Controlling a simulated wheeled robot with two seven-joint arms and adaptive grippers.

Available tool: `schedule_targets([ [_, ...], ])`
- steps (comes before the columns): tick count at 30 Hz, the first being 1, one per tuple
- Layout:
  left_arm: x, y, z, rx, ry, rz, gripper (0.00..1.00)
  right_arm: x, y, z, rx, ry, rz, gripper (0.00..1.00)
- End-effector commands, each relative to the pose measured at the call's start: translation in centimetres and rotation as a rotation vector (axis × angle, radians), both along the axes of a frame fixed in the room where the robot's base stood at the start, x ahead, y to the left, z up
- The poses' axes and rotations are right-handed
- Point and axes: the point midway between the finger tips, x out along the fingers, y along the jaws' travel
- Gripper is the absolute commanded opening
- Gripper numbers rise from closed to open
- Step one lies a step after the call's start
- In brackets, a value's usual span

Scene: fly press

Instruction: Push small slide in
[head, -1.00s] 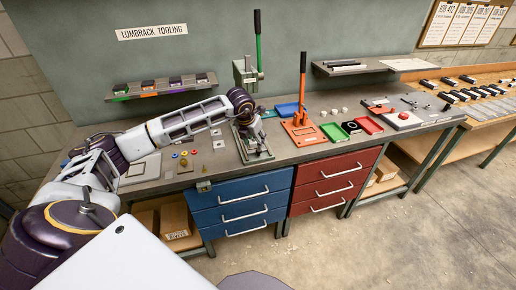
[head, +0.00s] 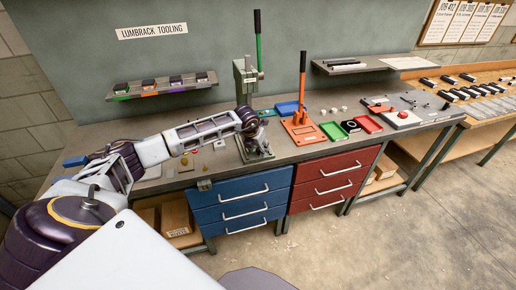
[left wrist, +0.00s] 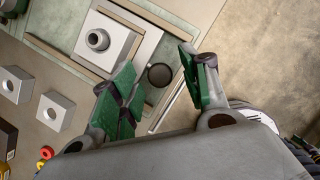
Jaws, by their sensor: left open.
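The small press with the green lever (head: 258,50) stands on the bench, with its green-grey base (head: 246,153) at the bench front. In the left wrist view, a pale slide plate (left wrist: 140,50) lies on the base and carries a grey block with a raised ring (left wrist: 103,40). A dark round knob (left wrist: 160,75) shows at the slide's near end. My left gripper (head: 263,140) is low over the press base. In the left wrist view its green-padded fingers (left wrist: 156,86) are apart, with the knob showing between them; contact cannot be told. My right gripper is out of view.
An orange press (head: 301,128) stands to the right, near green (head: 333,131) and red (head: 368,124) trays. Loose metal blocks (left wrist: 54,111) lie left of the base in the wrist view. Blue drawers (head: 240,200) are below the bench front. A shelf (head: 160,88) hangs behind.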

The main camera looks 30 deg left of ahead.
Motion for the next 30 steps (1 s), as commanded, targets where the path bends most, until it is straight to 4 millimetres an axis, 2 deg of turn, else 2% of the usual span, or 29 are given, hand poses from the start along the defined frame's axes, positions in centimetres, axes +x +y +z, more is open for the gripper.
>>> schedule_targets([
  [2, 0.0, 0.0, 0.0, 0.0, 0.0, 0.0, 0.46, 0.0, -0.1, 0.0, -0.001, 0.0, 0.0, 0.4],
  [13, 0.0, 0.0, 0.0, 0.0, 0.0, 0.0, 0.0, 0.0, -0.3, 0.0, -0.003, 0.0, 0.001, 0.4],
  [23, 0.2, 0.2, 0.0, 0.001, 0.0, 0.0, 0.0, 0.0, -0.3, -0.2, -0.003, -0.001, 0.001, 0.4],
  [30, 1.3, 1.5, -0.1, 0.003, -0.002, 0.002, 0.0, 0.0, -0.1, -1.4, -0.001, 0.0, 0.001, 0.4],
])
